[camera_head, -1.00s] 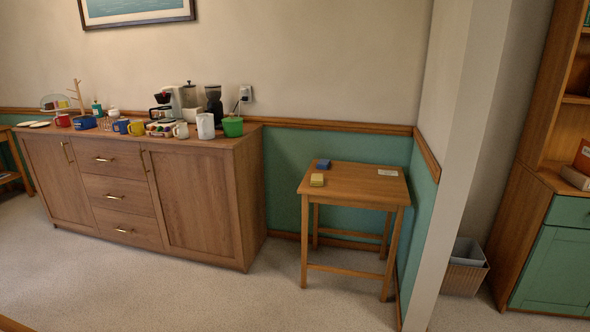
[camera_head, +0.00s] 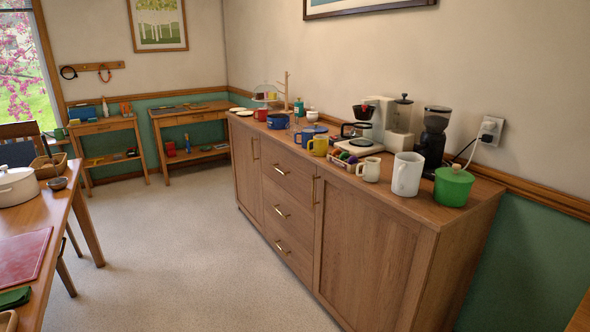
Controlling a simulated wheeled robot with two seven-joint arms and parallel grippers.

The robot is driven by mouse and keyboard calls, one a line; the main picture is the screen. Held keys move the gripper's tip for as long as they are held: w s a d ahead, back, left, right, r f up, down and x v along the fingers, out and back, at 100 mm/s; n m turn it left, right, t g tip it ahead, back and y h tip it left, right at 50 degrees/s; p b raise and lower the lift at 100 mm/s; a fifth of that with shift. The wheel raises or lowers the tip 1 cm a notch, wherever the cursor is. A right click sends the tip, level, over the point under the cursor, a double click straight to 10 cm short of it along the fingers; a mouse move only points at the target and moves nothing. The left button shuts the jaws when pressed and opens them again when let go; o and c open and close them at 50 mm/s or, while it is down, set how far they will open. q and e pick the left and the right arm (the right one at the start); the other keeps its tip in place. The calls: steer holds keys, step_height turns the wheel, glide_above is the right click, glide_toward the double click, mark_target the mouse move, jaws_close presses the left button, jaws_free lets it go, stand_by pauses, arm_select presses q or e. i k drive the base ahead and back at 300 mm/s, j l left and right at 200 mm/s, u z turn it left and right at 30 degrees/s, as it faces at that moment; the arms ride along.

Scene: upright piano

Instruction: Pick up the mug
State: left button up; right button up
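Several mugs stand on the wooden sideboard (camera_head: 413,208). A yellow mug (camera_head: 319,145) stands near the middle, beside a blue mug (camera_head: 305,136). A cream mug (camera_head: 369,169) stands near the front edge. A red mug (camera_head: 261,114) is farther back to the left. A larger white mug-like or jug-like vessel (camera_head: 407,174) stands to the right of the cream mug. I cannot tell which mug the task means. Neither of my grippers is in view.
A coffee maker (camera_head: 379,118), a dark grinder (camera_head: 434,134) and a green lidded pot (camera_head: 453,186) also crowd the sideboard. A dining table (camera_head: 40,245) with a white pot (camera_head: 17,187) is at left. The floor (camera_head: 190,250) between is clear.

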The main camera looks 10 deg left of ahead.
mark_target(263, 112)
steer(key=i+j+u, duration=0.25)
steer(key=i+u, duration=0.15)
steer(key=i, duration=0.2)
steer(key=i+u, duration=0.4)
steer(key=i, duration=0.25)
steer(key=i+l+u, duration=0.1)
steer(key=i+u, duration=0.3)
steer(key=i, duration=0.25)
